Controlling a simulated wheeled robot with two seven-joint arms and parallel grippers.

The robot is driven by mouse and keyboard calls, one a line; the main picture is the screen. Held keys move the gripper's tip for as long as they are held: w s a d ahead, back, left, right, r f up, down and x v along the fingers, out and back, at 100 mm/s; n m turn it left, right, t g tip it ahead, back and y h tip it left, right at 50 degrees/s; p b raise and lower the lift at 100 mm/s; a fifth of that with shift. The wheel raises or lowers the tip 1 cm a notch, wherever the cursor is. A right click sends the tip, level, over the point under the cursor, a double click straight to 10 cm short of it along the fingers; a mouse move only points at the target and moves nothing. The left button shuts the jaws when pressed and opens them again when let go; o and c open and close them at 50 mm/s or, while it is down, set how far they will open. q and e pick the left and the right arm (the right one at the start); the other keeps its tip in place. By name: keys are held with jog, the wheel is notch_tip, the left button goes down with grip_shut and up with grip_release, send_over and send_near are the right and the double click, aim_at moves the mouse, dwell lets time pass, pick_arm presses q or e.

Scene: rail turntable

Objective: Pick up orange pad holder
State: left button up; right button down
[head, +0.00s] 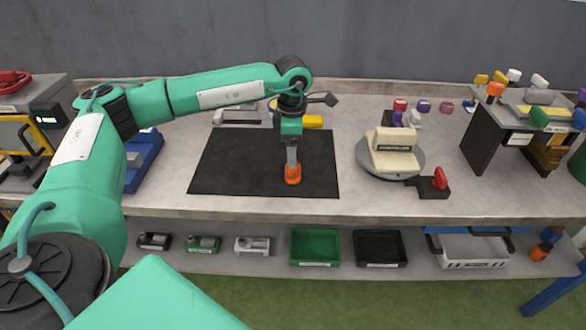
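The orange pad holder (292,177) stands on the black mat (235,165) at its right part, near the front edge. My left gripper (292,162) points straight down over it, and its grey fingers meet or overlap the holder's top. The fingers look close together from this side, but I cannot tell whether they are closed on the holder. The holder's base seems to be at mat level. My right gripper is not in view.
A turntable (408,170) with a cream block stands right of the mat, beside a small red-handled device (437,183). A raised stand (478,145) is at the far right. Green (315,246) and black (380,247) trays sit on the lower shelf. The mat's left part is clear.

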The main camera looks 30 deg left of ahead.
pick_arm(q)
jog(key=shift+s+f, duration=0.1)
jog(key=shift+f, duration=0.4)
jog(key=f, duration=0.2)
jog(key=f+p, duration=0.1)
jog(key=shift+s+d+f, duration=0.1)
jog(key=shift+d+f, duration=0.1)
jog(key=shift+f, duration=0.65)
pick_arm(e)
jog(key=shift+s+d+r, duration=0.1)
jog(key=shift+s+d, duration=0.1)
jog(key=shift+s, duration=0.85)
pick_arm(q)
jog(key=c, duration=0.6)
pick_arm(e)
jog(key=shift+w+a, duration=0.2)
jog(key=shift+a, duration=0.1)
